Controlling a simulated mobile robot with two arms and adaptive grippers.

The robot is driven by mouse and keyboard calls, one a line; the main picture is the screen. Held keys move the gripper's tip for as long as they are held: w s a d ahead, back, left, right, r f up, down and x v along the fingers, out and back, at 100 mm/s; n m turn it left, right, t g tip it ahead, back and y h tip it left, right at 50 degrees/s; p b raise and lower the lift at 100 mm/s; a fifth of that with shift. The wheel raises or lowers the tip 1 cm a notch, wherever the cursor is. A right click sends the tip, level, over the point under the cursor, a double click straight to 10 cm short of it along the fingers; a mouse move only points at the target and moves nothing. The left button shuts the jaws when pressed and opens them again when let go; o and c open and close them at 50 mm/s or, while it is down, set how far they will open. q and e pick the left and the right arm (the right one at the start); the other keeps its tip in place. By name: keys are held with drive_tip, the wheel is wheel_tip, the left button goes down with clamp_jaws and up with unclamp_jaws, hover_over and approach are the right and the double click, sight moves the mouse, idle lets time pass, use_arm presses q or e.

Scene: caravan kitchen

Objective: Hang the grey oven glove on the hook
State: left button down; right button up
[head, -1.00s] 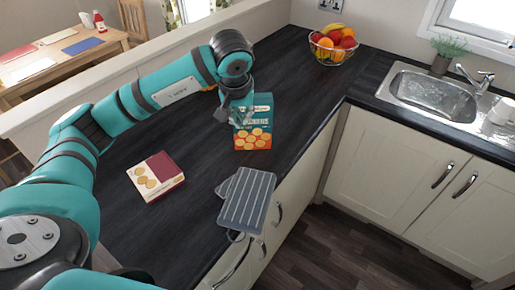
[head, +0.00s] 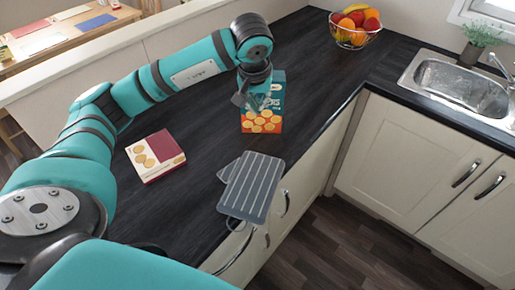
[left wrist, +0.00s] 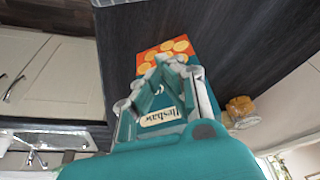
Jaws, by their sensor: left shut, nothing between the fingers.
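The grey oven glove (head: 252,187) has pale stripes and lies flat at the front edge of the dark counter, partly over the edge. Its thin hanging loop (head: 234,224) shows at its near end. I cannot make out the hook in either view. My left gripper (head: 257,100) is shut and empty, by a teal and orange cracker box (head: 262,122), behind the glove and apart from it. In the left wrist view the gripper (left wrist: 168,78) points at the same box (left wrist: 167,52), and the glove does not show. My right gripper is not in view.
A red and cream box (head: 156,156) lies on the counter (head: 205,130) left of the glove. A fruit bowl (head: 355,27) stands at the far corner, with the sink (head: 455,88) to the right.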

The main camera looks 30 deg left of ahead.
use_arm(q)
drive_tip(key=b, duration=0.4)
hover_over(258, 148)
wheel_tip(258, 148, down, 5)
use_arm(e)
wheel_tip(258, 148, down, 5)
use_arm(q)
drive_tip(key=p+x, duration=0.3)
drive_tip(key=x, duration=0.6)
drive_tip(key=shift+f, duration=0.15)
drive_tip(key=s+p, duration=0.1)
drive_tip(key=s+d, duration=0.1)
drive_tip(key=s, duration=0.1)
drive_tip(key=shift+d+p, duration=0.1)
drive_tip(key=shift+p, duration=0.3)
drive_tip(key=shift+s+d, duration=0.15)
drive_tip(key=shift+s, duration=0.25)
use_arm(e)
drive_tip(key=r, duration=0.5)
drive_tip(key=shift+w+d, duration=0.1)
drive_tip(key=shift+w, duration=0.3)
use_arm(q)
drive_tip(key=shift+w+f, duration=0.1)
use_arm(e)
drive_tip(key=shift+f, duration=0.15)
